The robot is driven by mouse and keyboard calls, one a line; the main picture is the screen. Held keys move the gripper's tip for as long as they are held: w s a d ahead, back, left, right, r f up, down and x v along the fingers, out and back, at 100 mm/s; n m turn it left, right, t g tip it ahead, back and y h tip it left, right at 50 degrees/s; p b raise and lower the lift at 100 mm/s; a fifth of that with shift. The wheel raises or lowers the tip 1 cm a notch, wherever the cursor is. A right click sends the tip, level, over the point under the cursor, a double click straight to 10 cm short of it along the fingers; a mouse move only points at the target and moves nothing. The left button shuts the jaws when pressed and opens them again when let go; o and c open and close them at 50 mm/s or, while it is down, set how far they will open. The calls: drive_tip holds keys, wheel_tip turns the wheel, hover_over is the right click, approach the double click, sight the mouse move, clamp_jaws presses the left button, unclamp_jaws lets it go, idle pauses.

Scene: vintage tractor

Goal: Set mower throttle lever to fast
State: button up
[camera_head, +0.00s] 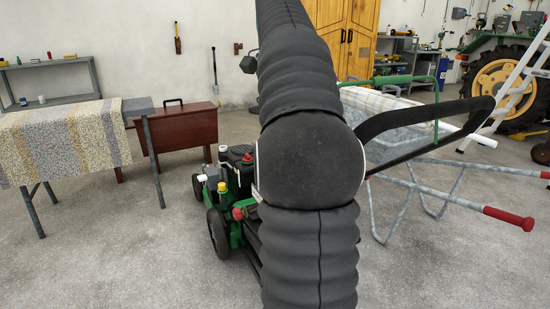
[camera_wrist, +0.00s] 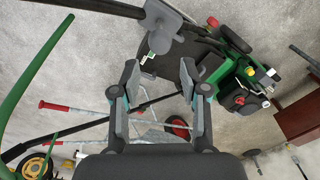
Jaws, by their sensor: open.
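The green and black mower (camera_head: 222,196) stands left of my arm in the head view, partly hidden by it. Its engine (camera_wrist: 246,88) shows at the right of the wrist view. A black handle bar (camera_head: 425,110) reaches out to the right of my arm. My gripper (camera_wrist: 158,74) is open and empty; the head view does not show it. A grey bracket-like part (camera_wrist: 160,38) with a small pale green piece lies just beyond the fingertips, apart from them as far as I can tell. I cannot tell whether it is the throttle lever, or its setting.
A wheelbarrow (camera_head: 404,182) with red grips stands right of my arm. A cloth-covered table (camera_head: 65,145) and a brown cabinet (camera_head: 185,130) stand at the left. A ladder (camera_head: 510,90) and a tractor wheel (camera_head: 500,88) are at the right. The front left floor is clear.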

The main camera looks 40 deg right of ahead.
wheel_tip(320, 180, down, 11)
drive_tip(key=b, duration=0.3)
drive_tip(key=shift+f, duration=0.15)
clamp_jaws()
